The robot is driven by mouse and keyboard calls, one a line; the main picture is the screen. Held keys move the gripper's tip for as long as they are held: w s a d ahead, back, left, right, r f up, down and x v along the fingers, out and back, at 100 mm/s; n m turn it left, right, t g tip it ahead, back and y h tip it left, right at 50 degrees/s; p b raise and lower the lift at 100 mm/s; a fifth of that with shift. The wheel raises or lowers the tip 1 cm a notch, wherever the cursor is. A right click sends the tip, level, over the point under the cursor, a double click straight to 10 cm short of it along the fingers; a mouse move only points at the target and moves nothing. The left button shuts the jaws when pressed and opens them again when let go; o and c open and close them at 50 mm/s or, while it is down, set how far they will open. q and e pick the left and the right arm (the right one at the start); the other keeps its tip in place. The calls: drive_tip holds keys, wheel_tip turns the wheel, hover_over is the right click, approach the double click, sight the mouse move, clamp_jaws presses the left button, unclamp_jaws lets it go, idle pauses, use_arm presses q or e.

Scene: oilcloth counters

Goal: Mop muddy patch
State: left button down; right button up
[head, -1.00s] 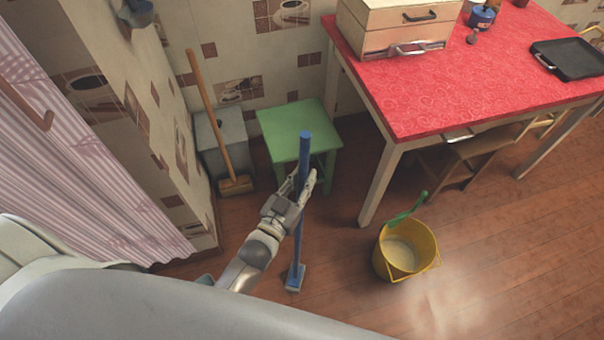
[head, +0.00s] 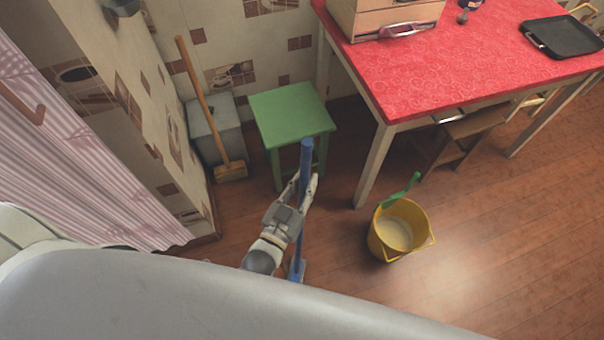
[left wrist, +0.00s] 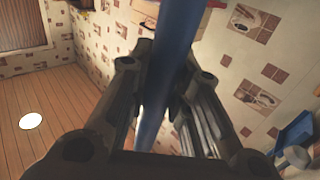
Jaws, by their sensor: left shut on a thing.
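My left gripper (head: 303,188) is shut on the blue handle of a mop (head: 306,157), which stands nearly upright in front of the green stool. The mop's blue foot (head: 298,270) shows low down, partly hidden by my own body. In the left wrist view the blue handle (left wrist: 172,50) runs between the dark fingers of the gripper (left wrist: 160,105). A yellow bucket (head: 376,243) with pale contents stands on the floor to the right, with a green-handled tool (head: 402,190) in it. No muddy patch can be made out on the visible floor. My right gripper is not in view.
A green stool (head: 290,113) stands behind the mop. A wooden-handled broom (head: 203,100) leans by a grey bin (head: 218,137). A red-topped table (head: 440,75) holds a wooden box (head: 375,18) and a black tray (head: 565,36). The wooden floor (head: 500,230) right of the bucket is clear.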

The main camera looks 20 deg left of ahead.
use_arm(q)
drive_tip(key=shift+s+d+r, duration=0.15)
drive_tip(key=shift+s+d, duration=0.45)
drive_tip(key=shift+s, duration=0.2)
drive_tip(key=shift+s+a, duration=0.1)
drive_tip(key=shift+s+a+f+p, duration=0.2)
drive_tip(key=shift+s+a+p, duration=0.25)
drive_tip(key=shift+s+a, duration=0.55)
drive_tip(key=shift+d, duration=0.1)
drive_tip(key=w+a, duration=0.1)
drive_tip(key=w, duration=0.1)
drive_tip(key=w+a, duration=0.1)
drive_tip(key=shift+w+a, duration=0.3)
drive_tip(key=shift+w, duration=0.05)
